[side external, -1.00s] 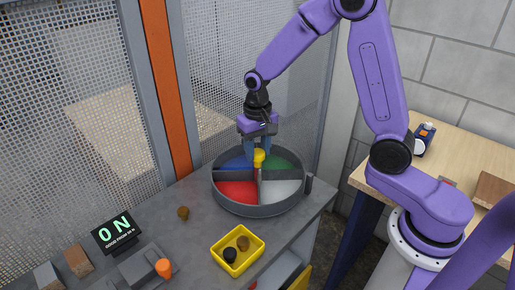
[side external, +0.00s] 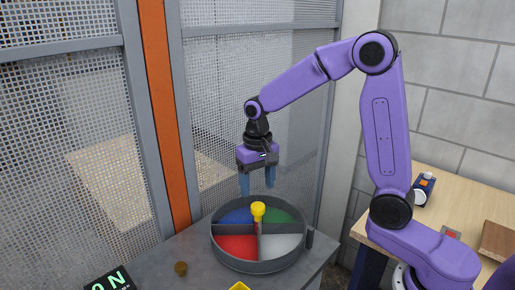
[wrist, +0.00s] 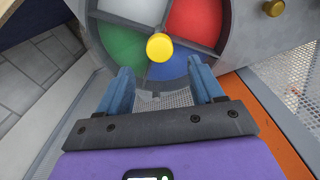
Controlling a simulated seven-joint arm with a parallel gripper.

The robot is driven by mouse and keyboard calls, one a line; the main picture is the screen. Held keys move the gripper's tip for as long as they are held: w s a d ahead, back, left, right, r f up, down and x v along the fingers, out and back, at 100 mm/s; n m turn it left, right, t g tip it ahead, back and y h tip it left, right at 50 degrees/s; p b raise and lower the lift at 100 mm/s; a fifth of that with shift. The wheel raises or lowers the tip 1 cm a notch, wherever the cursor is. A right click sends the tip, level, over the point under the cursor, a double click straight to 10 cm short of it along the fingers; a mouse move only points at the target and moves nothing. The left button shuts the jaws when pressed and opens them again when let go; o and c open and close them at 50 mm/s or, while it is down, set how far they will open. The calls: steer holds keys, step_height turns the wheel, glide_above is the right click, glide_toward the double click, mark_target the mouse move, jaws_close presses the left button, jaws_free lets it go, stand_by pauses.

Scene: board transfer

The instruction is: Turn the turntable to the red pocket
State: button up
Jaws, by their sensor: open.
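The turntable (side external: 222,258) is a round grey dish with four coloured pockets and a yellow knob (side external: 258,209) at its centre. The red pocket (side external: 236,247) is at front left, the white pocket (side external: 281,247) front right, the blue pocket (side external: 235,217) back left and the green pocket (side external: 284,216) back right. My gripper (side external: 257,191) is open and empty, pointing down above the knob and apart from it. In the wrist view the knob (wrist: 160,47) shows just beyond the spread blue fingers (wrist: 159,76), with nothing between them.
Mesh fencing (side external: 80,120) stands behind.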

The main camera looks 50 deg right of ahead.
step_height(320, 180, up, 11)
stand_by(0.3)
steer(key=shift+s, duration=0.1)
steer(key=s+f+n, duration=0.3)
steer(key=s+n, duration=0.2)
steer(key=s, duration=0.4)
steer(key=s+f+n, duration=0.3)
steer(key=s+n, duration=0.2)
steer(key=s, duration=0.4)
steer(key=s+f+n, duration=0.4)
steer(key=s+n, duration=0.1)
steer(key=s, duration=0.4)
steer(key=shift+s+a+n, duration=0.15)
steer(key=shift+s+n, duration=0.15)
steer(key=shift+n, duration=0.1)
